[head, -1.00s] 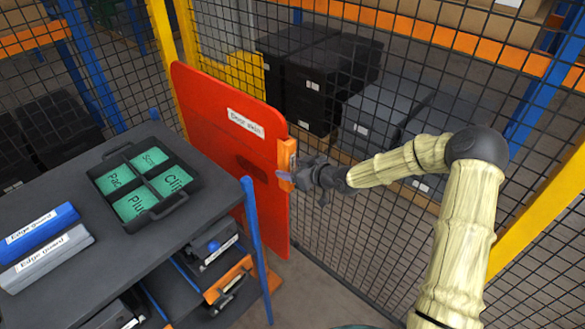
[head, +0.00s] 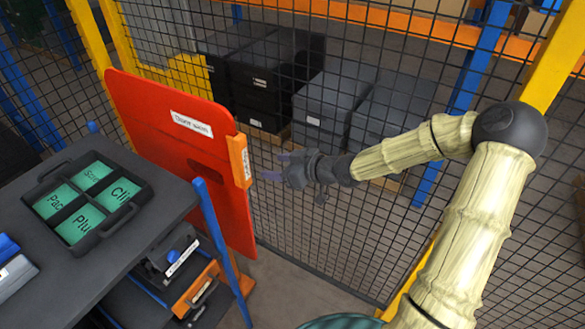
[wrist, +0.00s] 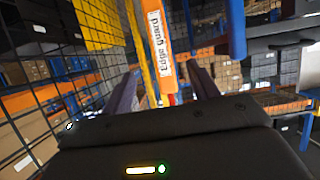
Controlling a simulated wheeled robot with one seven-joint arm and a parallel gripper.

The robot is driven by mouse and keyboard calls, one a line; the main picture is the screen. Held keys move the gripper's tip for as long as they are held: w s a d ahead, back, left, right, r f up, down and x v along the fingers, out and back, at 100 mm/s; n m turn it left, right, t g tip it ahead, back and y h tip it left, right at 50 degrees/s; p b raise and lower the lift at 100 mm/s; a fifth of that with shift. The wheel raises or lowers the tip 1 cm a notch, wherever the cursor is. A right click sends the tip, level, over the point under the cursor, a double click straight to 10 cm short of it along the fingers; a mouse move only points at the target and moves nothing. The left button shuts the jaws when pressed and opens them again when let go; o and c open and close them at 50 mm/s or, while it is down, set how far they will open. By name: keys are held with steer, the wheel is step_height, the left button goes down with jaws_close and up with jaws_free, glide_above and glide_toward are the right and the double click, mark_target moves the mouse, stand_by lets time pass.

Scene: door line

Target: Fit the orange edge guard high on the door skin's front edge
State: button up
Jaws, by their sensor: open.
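The red door skin (head: 180,165) stands upright beside the grey cart, with a white label near its top. The orange edge guard (head: 238,161) sits upright on the upper part of its right-hand edge. In the wrist view the guard (wrist: 163,55) shows its "Edge guard" label between and beyond my fingers. My gripper (head: 272,166) is open and empty, just to the right of the guard and apart from it. The wrist view shows the two fingers (wrist: 163,88) spread. Whether the guard is fully seated cannot be told.
The grey cart (head: 150,215) carries a tray of green compartments (head: 48,185) and, at the left, blue and grey pieces. A blue cart post (head: 222,245) stands close to the door skin. Mesh fencing (head: 330,225) runs behind my arm.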

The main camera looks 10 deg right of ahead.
steer(key=v, duration=0.5)
steer(key=shift+a, duration=0.1)
stand_by(0.7)
steer(key=s+d+f+m+g+h, duration=0.35)
steer(key=s+f+h, duration=0.3)
steer(key=f, duration=0.25)
steer(key=s+d+r+m+g+h, duration=0.1)
steer(key=s+d+r+m+h, duration=0.1)
steer(key=s, duration=0.4)
steer(key=s+d+r+m+g+h+b, duration=0.1)
steer(key=s+d+r+m+h, duration=0.1)
steer(key=s+r+m, duration=0.2)
steer(key=s+m, duration=0.1)
steer(key=s, duration=0.1)
steer(key=shift+s, duration=0.35)
